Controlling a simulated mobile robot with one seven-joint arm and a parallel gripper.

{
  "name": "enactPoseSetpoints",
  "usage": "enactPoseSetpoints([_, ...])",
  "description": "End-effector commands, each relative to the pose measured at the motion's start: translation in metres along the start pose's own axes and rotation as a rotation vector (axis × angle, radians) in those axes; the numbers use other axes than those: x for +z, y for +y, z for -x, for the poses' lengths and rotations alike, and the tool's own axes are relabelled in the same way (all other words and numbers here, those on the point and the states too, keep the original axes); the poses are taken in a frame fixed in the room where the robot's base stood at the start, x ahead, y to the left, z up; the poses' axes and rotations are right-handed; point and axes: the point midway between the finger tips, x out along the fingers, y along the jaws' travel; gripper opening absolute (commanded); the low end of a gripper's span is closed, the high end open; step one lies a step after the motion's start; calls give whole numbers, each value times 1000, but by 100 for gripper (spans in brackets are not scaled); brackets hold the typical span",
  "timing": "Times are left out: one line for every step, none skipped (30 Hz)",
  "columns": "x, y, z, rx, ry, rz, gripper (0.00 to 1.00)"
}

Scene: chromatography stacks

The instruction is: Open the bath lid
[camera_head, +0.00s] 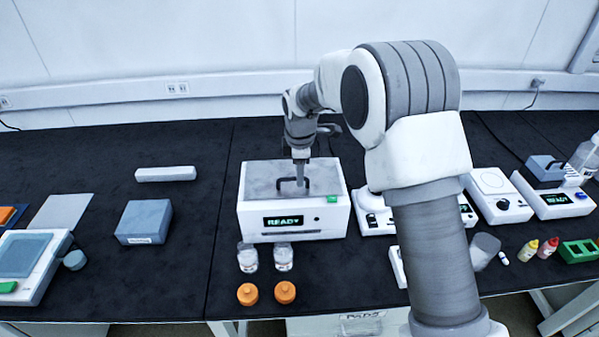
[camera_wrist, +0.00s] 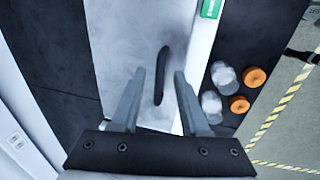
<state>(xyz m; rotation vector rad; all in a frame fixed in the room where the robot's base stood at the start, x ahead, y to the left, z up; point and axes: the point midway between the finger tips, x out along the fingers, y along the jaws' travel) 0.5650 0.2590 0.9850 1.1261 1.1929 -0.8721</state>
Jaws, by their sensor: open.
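The bath is a white box (camera_head: 300,222) with a lit READY display, in the middle of the bench in the head view. Its grey lid (camera_head: 262,178) lies flat and closed on top. A dark bar handle (camera_wrist: 162,75) stands on the lid and partly shows in the head view (camera_head: 283,183). My gripper (camera_head: 301,184) is over the lid at the handle, pointing down. In the wrist view its two fingers (camera_wrist: 159,76) are apart, with the handle showing between their tips. I cannot tell how far above the handle the tips are.
Two clear jars (camera_head: 266,257) and two orange caps (camera_head: 266,293) stand in front of the bath. A blue-grey box (camera_head: 144,222) and a white bar (camera_head: 166,174) lie to its left. White instruments (camera_head: 497,196) stand to the right. Dark bench surface is free left of the bath.

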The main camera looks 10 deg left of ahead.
Motion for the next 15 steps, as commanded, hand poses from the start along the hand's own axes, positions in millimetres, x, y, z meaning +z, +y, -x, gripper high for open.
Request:
enactPoseSetpoints([0, 0, -2, -1, 0, 0, 45])
enactPoseSetpoints([0, 0, -3, -1, 0, 0, 45])
enactPoseSetpoints([0, 0, -4, 0, 0, 0, 45])
enactPoseSetpoints([0, 0, -4, 0, 0, 0, 45])
enactPoseSetpoints([0, 0, -4, 0, 0, 0, 45])
enactPoseSetpoints([0, 0, -4, 0, 0, 0, 45])
enactPoseSetpoints([0, 0, -4, 0, 0, 0, 45])
enactPoseSetpoints([0, 0, -4, 0, 0, 0, 45])
enactPoseSetpoints([0, 0, -4, 0, 0, 0, 45])
enactPoseSetpoints([0, 0, -4, 0, 0, 0, 43])
enactPoseSetpoints([0, 0, -4, 0, 0, 0, 38])
enactPoseSetpoints([0, 0, -4, 0, 0, 0, 30])
enactPoseSetpoints([0, 0, -4, 0, 0, 0, 25])
enactPoseSetpoints([0, 0, -4, 0, 0, 0, 20])
enactPoseSetpoints([0, 0, -4, 0, 0, 0, 12])
